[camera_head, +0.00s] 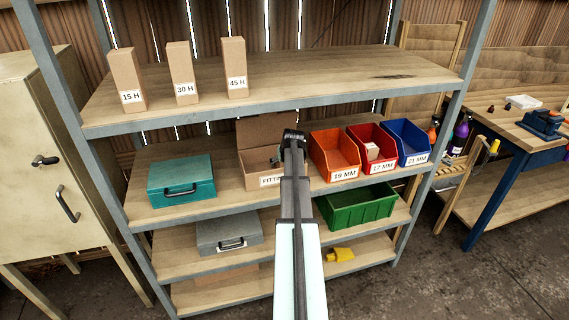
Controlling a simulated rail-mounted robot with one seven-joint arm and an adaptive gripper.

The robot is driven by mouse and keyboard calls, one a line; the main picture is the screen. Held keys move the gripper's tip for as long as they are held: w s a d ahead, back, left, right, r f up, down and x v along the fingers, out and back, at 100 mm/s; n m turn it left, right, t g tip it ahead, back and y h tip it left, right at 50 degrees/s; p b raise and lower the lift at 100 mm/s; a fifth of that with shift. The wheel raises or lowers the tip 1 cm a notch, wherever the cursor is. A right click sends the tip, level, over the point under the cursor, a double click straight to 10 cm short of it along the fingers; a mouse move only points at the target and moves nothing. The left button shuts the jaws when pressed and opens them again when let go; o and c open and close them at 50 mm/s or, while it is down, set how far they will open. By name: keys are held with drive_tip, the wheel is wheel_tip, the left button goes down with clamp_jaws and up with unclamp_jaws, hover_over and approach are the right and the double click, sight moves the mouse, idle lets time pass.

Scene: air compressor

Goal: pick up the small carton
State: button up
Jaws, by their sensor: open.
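A small brown carton (373,152) with a pale label sits inside the red bin (378,168) marked 17 MM on the second shelf. Three tall narrow cartons stand upright on the top shelf: one marked 15 H (125,75), one marked 30 H (181,70) and one marked 45 H (234,65). My gripper (292,136) is open, in front of the open cardboard box (255,172) marked FITTI..., left of the bins and apart from the small carton. My arm hides its fingertips and part of that box.
An orange bin (334,158) and a blue bin (410,142) flank the red one. A teal case (181,182) is at left; a grey case (229,234) and green crate (357,210) are lower. The top shelf (320,75) overhangs the bins; its right half is clear.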

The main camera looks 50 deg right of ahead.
drive_tip(key=c, duration=1.3)
